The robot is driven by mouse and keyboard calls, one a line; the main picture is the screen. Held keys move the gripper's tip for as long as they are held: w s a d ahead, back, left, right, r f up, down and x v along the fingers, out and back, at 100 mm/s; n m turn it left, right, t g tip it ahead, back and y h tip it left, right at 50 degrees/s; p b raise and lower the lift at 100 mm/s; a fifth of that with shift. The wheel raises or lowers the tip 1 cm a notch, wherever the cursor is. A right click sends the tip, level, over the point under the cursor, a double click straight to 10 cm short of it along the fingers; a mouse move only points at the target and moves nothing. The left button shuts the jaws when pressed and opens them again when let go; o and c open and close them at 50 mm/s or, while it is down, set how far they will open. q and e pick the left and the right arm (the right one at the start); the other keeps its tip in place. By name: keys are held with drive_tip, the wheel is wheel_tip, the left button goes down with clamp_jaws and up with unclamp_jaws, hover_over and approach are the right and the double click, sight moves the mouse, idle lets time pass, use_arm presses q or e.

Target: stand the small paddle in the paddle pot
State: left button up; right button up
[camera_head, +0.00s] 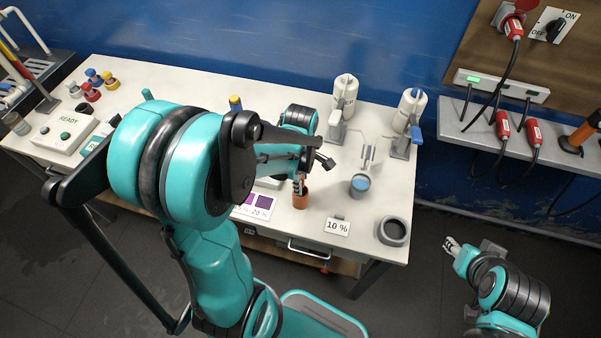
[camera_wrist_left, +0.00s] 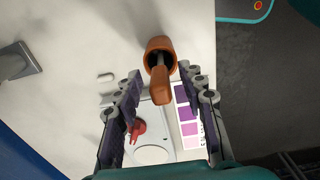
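The paddle pot, a small orange-brown pot (camera_head: 300,200), stands on the white table near its front edge; it also shows in the left wrist view (camera_wrist_left: 153,46). The small paddle stands in it, slightly tilted, with its orange-brown handle (camera_wrist_left: 159,88) pointing up toward the wrist camera and its darker shaft inside the pot mouth. The pot hides the lower end. My left gripper (camera_wrist_left: 158,76) is open above the pot, with the handle between its fingers and a gap on both sides. My right gripper (camera_head: 452,245) hangs off the table at the right; its opening is unclear.
A beaker of blue liquid (camera_head: 360,186), a grey ring-shaped holder (camera_head: 392,231) and a 10 % card (camera_head: 337,227) are right of the pot. A purple colour chart (camera_wrist_left: 187,116) lies close beside it. Two white bottles on stands (camera_head: 343,98) (camera_head: 408,112) stand behind.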

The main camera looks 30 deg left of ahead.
use_arm(q)
wheel_tip(320, 180, up, 12)
drive_tip(key=shift+f, duration=0.15)
idle(0.7)
drive_tip(key=s+d+f+m+t+b, duration=0.2)
drive_tip(key=d+f+m+t+b, duration=0.1)
drive_tip(key=m, duration=0.7)
drive_tip(key=s+d+f+m+t+b, duration=0.3)
drive_tip(key=m+b, duration=0.3)
drive_tip(key=m, duration=0.4)
drive_tip(key=shift+d+f+t, duration=0.5)
drive_tip(key=shift+f, duration=0.4)
drive_tip(key=shift+s, duration=0.1)
